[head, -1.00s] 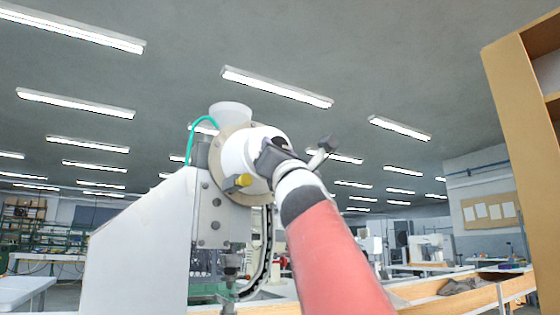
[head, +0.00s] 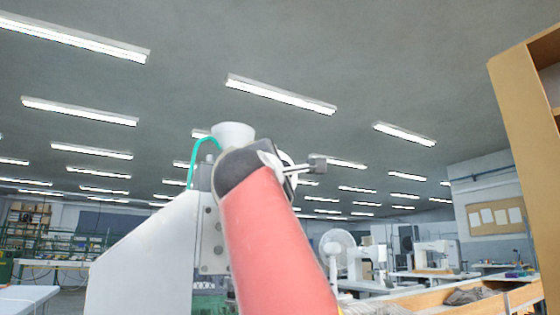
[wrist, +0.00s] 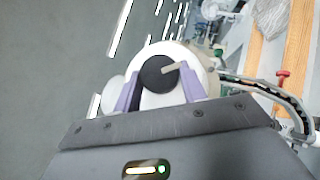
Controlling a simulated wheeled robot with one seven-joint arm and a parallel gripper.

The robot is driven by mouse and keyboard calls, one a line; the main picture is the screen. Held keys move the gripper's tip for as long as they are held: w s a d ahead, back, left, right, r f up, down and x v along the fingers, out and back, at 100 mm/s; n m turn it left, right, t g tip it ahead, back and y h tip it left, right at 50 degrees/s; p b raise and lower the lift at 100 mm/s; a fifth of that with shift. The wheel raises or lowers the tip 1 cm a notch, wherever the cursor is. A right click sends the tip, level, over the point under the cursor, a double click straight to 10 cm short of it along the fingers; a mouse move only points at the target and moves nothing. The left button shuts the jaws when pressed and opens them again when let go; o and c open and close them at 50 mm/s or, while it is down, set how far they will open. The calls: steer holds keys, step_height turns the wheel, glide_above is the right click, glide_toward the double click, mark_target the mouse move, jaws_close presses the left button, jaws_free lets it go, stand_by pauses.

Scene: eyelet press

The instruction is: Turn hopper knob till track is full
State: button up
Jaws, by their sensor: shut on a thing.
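The hopper is a white drum with a pale round face, seen in the wrist view (wrist: 204,68). In the head view its white funnel (head: 233,135) shows above my arm, with the drum mostly hidden. The knob (wrist: 152,76) is dark and round, with a pale bar on it, at the centre of the drum's face. My gripper (wrist: 161,72) has its two purple-grey fingers on either side of the knob, shut on it. The track (wrist: 270,91) is a dark curved strip with pale marks along it, running from the drum; I cannot tell how full it is.
The white press body (head: 150,255) stands left of my arm in the head view. A green hose (head: 197,150) curves beside the funnel. A red-topped part (wrist: 283,78) stands near the track. A wooden-edged bench (head: 480,298) and a tan shelf (head: 522,150) are at right.

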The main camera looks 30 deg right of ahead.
steer(key=shift+m+g+p, duration=0.45)
steer(key=shift+m+g, duration=0.05)
steer(key=shift+m, duration=0.1)
steer(key=o, duration=1)
steer(key=shift+a, duration=0.1)
steer(key=b+v, duration=0.3)
steer(key=v, duration=0.4)
steer(key=shift+s+a, duration=0.2)
steer(key=shift+s, duration=0.1)
